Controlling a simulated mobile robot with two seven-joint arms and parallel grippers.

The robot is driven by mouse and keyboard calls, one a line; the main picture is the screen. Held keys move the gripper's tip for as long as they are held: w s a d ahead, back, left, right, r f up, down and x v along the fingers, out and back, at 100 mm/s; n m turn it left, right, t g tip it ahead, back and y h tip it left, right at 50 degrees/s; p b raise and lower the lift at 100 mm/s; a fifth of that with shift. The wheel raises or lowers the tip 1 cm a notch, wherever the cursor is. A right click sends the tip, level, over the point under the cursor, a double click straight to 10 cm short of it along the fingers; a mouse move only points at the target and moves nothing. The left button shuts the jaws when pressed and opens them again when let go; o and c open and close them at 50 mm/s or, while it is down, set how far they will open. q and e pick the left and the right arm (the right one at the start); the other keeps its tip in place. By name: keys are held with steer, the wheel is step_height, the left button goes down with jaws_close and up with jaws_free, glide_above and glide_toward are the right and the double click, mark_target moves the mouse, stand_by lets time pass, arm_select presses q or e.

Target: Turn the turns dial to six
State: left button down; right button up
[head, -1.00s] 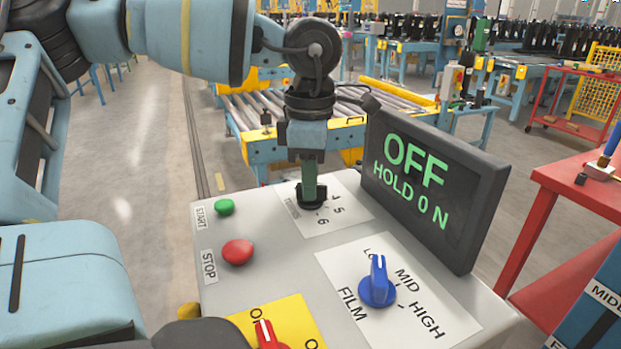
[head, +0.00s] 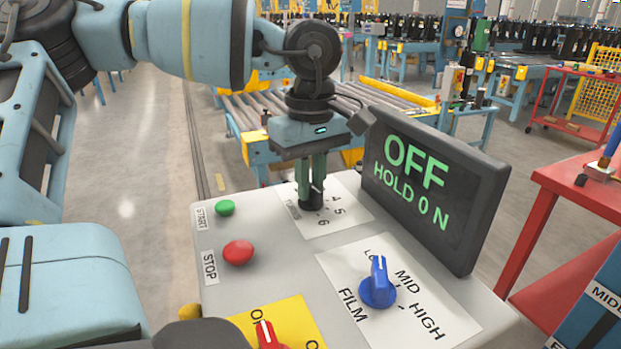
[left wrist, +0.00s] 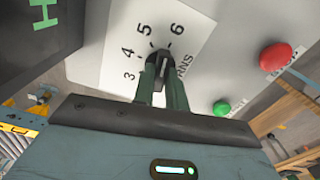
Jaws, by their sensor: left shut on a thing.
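The black turns dial (head: 308,207) sits on a white label at the back of the grey control box, partly hidden by my fingers. My left gripper (head: 311,186) points down from above, with its two green fingers closed around the dial's grip. In the left wrist view the dial (left wrist: 160,68) stands between the fingertips (left wrist: 160,84), with the numbers 3, 4, 5 and 6 around it. Its white mark appears to point near 6, but I cannot tell exactly. My right gripper is not in view.
A display (head: 433,185) reading OFF, HOLD 0 N stands right of the dial. A green start button (head: 225,208), red stop button (head: 238,252), blue film knob (head: 378,284) and red switch (head: 268,336) share the panel. A red table (head: 570,185) stands at right.

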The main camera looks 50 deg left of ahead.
arm_select(q)
steer(key=shift+m, duration=1)
steer(key=c, duration=1.4)
jaws_free()
steer(key=shift+c, duration=0.2)
steer(key=shift+r, duration=0.1)
step_height(320, 180, up, 8)
steer(key=shift+f+p, duration=0.2)
steer(key=shift+p, duration=0.15)
